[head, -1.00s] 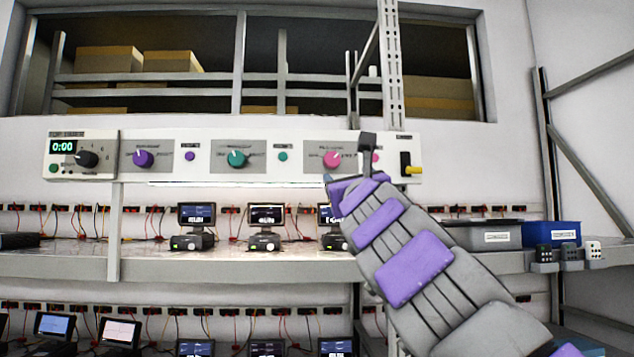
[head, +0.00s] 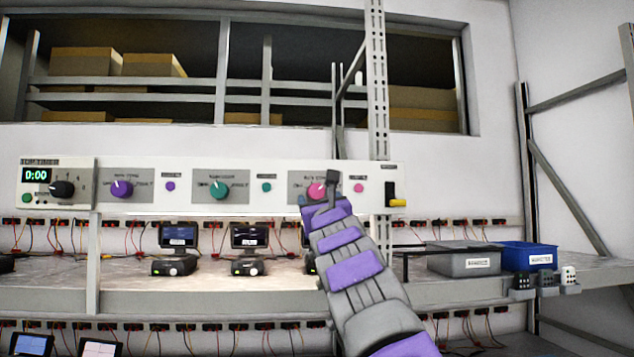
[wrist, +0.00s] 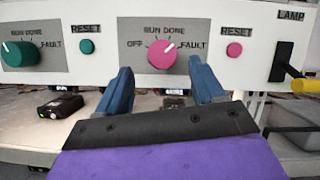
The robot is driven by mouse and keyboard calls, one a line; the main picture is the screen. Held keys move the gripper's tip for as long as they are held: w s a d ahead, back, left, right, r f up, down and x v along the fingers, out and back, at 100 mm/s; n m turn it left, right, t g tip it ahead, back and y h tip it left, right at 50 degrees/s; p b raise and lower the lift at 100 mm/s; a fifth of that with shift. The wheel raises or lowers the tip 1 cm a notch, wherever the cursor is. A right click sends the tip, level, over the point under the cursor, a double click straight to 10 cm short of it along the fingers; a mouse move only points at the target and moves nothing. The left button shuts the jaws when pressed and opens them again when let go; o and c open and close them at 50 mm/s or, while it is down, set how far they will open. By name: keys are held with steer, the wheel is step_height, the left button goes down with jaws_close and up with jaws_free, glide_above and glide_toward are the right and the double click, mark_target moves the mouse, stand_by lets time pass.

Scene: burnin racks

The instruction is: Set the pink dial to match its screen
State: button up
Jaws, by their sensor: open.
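The pink dial (wrist: 162,54) is on the grey plate of a white panel, with OFF, RUN, DONE and FAULT printed around it. Its white pointer tilts to the upper right, between DONE and FAULT. In the head view the dial (head: 316,191) shows just left of my arm's tip. My gripper (wrist: 160,74) is open and empty, its blue fingers spread below the dial's left and right sides. I cannot tell whether they touch it. The screen (head: 306,234) below the pink dial is mostly hidden by my arm, and its text cannot be read.
A pink reset button (wrist: 234,49) is right of the dial, then a black lamp switch with a yellow tip (wrist: 304,85). A teal dial (wrist: 19,54) and a purple dial (head: 122,188) are to the left. A shelf (head: 240,285) with devices runs below; a blue bin (head: 527,256) stands right.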

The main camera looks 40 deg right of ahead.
mark_target(318, 193)
steer(key=p+x, duration=0.3)
steer(key=shift+w+d+r+p, duration=0.1)
steer(key=shift+d+r+p, duration=0.15)
steer(key=shift+p, duration=0.05)
steer(key=shift+w+d+p, duration=0.45)
steer(key=shift+w+p, duration=0.25)
steer(key=shift+p, duration=0.15)
steer(key=shift+c, duration=0.2)
steer(key=c, duration=1)
steer(key=n+p, duration=0.1)
steer(key=n+y+p, duration=0.1)
steer(key=p, duration=0.1)
steer(key=shift+s+r, duration=0.15)
steer(key=shift+r, duration=0.25)
steer(key=shift+d+n+t+y+p, duration=0.15)
steer(key=shift+n+t+y+p, duration=0.15)
steer(key=shift+n+y+p, duration=0.6)
steer(key=shift+f+n+p, duration=0.2)
steer(key=shift+n+p, duration=0.9)
steer(key=shift+n, duration=0.2)
steer(key=shift+f, duration=0.1)
steer(key=o, duration=1)
